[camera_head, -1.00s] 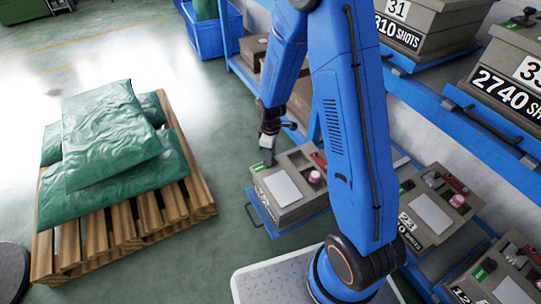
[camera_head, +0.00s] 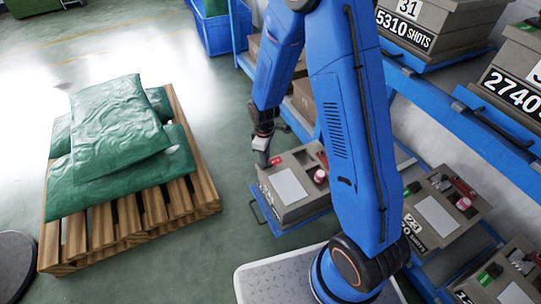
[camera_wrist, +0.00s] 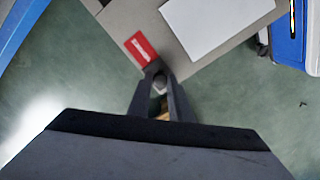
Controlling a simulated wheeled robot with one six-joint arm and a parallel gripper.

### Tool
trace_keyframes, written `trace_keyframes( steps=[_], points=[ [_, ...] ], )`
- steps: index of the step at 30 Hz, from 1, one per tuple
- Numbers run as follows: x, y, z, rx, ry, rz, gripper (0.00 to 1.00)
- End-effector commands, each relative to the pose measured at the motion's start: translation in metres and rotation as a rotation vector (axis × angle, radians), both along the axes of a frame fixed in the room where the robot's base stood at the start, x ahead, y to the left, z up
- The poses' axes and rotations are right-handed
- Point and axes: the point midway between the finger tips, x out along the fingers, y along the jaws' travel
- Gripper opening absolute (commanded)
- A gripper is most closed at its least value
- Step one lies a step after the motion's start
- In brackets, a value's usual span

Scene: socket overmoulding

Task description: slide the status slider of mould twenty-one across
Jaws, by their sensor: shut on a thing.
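The mould (camera_head: 290,212) at my gripper is a grey-brown box on a low blue shelf; its number is not readable here. A red status patch (camera_head: 277,161) shows at its top corner, and again in the wrist view (camera_wrist: 142,48). My gripper (camera_head: 263,160) is at that corner, left of the red patch. In the wrist view my gripper (camera_wrist: 160,82) is shut on a small grey knob, the status slider (camera_wrist: 159,79), at the end of the red patch. No green shows on this mould. The fingers partly hide the slider.
A blank white plate (camera_head: 289,186) and a pink-and-white cap (camera_head: 320,176) lie on the mould's top. A pallet (camera_head: 135,232) with green sacks (camera_head: 120,130) is on the left. Open floor lies between.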

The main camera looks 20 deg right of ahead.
Motion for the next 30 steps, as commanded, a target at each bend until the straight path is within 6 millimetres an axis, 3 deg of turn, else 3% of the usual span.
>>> trace_keyframes(
  steps=[8,9,11,12,23,30],
  points=[
    [0.000,0.001,0.000,0.001,-0.001,0.000,0.00],
    [0.000,0.001,0.000,0.001,-0.001,0.000,0.21],
    [0.000,0.001,0.000,0.000,-0.001,0.000,0.35],
    [0.000,0.001,0.000,0.001,-0.001,0.000,0.37],
    [0.000,0.001,0.004,0.000,-0.001,0.000,0.37],
    [0.001,0.001,0.032,0.002,-0.005,0.000,0.37]
  ],
)
